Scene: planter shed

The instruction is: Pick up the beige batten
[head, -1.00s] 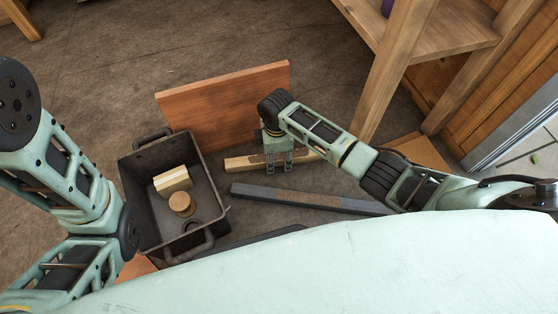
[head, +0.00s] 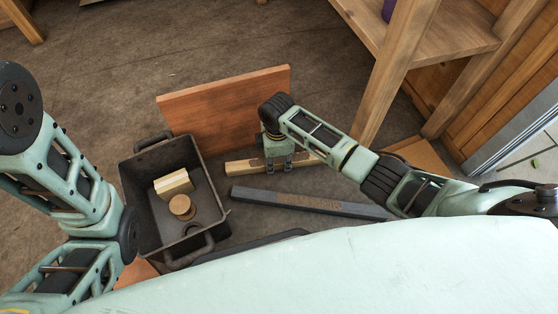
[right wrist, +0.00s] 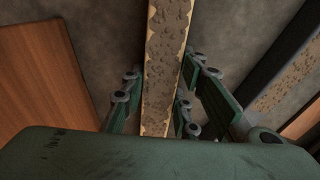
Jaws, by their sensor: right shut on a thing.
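The beige batten (head: 241,167) lies on the floor in front of the reddish-brown board, with a worn brown patch on its top face. My right gripper (head: 278,164) is over its middle in the head view and hides part of it. In the right wrist view the batten (right wrist: 164,65) runs up the picture between the fingers of my right gripper (right wrist: 163,95), which are shut on its two sides. I cannot see any lift off the floor. My left arm shows at the left of the head view, but its gripper is out of view.
A dark grey bar (head: 305,202) lies just nearer than the batten. The reddish-brown board (head: 225,105) stands behind it. A black crate (head: 143,205) at the left holds a pale block (head: 173,184) and a round wooden piece (head: 182,206). A wooden shelf (head: 440,50) stands at the right.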

